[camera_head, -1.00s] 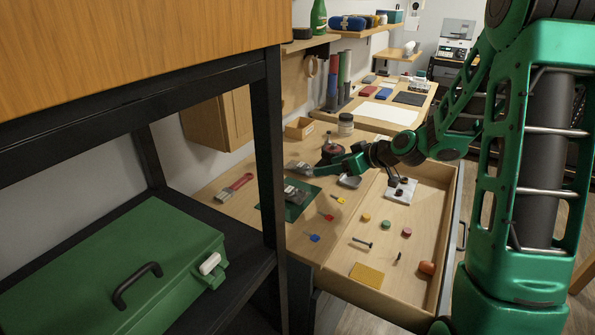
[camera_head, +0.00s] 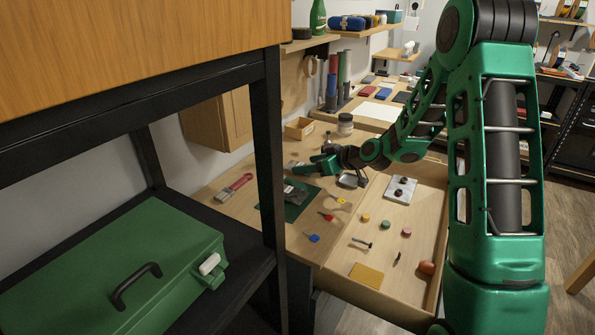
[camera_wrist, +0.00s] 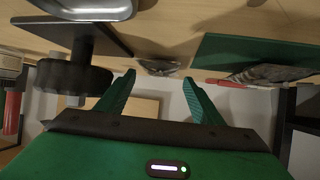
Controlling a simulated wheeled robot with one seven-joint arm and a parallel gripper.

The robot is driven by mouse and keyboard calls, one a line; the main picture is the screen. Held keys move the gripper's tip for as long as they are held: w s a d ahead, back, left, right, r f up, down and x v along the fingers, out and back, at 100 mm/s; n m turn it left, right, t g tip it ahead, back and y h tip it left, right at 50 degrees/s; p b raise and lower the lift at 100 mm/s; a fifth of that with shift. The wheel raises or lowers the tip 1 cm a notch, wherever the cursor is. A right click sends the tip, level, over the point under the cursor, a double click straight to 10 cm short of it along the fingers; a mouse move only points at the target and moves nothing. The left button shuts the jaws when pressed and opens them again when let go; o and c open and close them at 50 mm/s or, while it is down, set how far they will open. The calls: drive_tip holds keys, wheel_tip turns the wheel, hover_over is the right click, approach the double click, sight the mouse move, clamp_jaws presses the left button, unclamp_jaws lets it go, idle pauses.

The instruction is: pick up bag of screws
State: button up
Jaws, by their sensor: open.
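A small clear, crumpled bag with greyish contents (camera_wrist: 160,66) lies on the worktop in the wrist view, just beyond and between my fingertips. It looks like the bag of screws; its contents are too blurred to be sure. In the head view it is mostly hidden by my gripper (camera_head: 314,161). A second crumpled grey bag-like item (camera_head: 299,192) lies on the green mat (camera_head: 289,212); it also shows at the right of the wrist view (camera_wrist: 272,73). My gripper (camera_wrist: 158,78) is open and empty, with fingers apart on either side of the clear bag's line.
A red-handled brush (camera_head: 236,185) lies left of the mat. A grey metal dish (camera_head: 348,181), a jar (camera_head: 345,124) and an open box (camera_head: 299,128) are near my gripper. An open drawer (camera_head: 426,215) holds small loose items. A shelf post (camera_head: 267,150) stands at front left.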

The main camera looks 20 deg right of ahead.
drive_tip(key=x, duration=0.2)
drive_tip(key=shift+w+a+f, duration=0.1)
drive_tip(key=shift+w+a, duration=0.05)
drive_tip(key=shift+c, duration=0.2)
drive_tip(key=c, duration=0.8)
drive_tip(key=shift+o, duration=0.2)
